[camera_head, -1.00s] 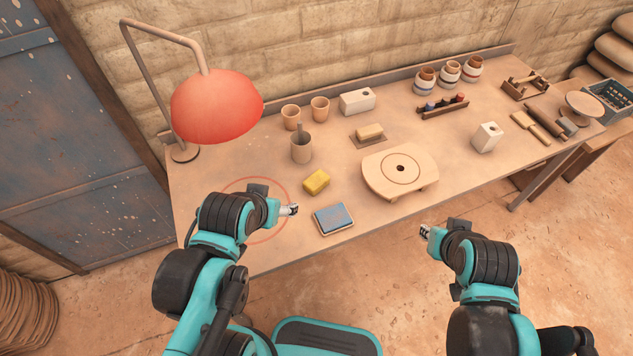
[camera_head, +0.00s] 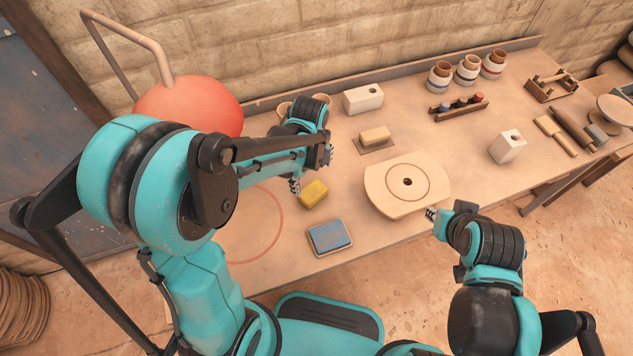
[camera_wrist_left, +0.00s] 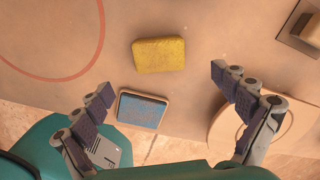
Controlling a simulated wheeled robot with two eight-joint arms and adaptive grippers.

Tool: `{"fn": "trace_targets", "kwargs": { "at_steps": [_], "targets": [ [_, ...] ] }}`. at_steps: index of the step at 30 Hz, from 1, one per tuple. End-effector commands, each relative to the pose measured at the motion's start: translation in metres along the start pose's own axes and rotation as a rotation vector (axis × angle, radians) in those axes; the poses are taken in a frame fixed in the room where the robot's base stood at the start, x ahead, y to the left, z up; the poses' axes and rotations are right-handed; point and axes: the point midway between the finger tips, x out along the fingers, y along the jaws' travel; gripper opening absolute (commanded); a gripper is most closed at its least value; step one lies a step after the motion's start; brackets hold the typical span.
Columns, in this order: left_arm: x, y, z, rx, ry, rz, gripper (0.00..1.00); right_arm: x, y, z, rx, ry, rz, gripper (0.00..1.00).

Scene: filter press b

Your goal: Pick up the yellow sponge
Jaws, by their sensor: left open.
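The yellow sponge (camera_head: 313,194) lies on the table, just behind a blue pad in a tray. In the left wrist view the sponge (camera_wrist_left: 158,54) lies flat, beyond the fingertips and between their lines. My left gripper (camera_head: 312,170) is above the table, just behind and above the sponge, with its fingers spread and nothing between them. The left wrist view shows both fingers (camera_wrist_left: 162,80) wide apart, not touching the sponge. My right gripper (camera_head: 432,214) is near the table's front edge, right of the round wooden board; its finger opening is too small to tell.
The blue pad (camera_head: 329,236) lies in front of the sponge. The round wooden board (camera_head: 385,198) is to the right, with a tan block (camera_head: 375,135) behind it. A red lamp (camera_head: 190,105) stands at the left. Cups behind my left gripper are partly hidden.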

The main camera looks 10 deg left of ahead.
Motion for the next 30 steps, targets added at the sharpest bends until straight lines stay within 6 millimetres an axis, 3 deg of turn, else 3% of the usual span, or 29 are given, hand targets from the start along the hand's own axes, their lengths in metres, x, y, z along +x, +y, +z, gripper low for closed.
{"fn": "trace_targets", "kwargs": {
  "at_steps": [6, 14, 22, 30],
  "targets": [
    [0.024, -0.004, -0.002, 0.129, 0.014, 0.033, 0.97, 0.005, 0.000, 0.004, 0.000, 0.000, 0.000, 0.23],
    [0.050, -0.001, -0.002, 0.128, 0.014, 0.032, 0.97, 0.015, 0.000, 0.011, 0.000, 0.000, 0.000, 0.23],
    [0.090, 0.005, -0.002, 0.128, 0.014, 0.031, 0.97, 0.034, 0.000, 0.025, 0.000, 0.000, 0.000, 0.23],
    [0.092, 0.005, -0.002, 0.127, 0.014, 0.031, 0.97, 0.034, 0.000, 0.025, 0.000, 0.000, 0.000, 0.23]
  ]
}}
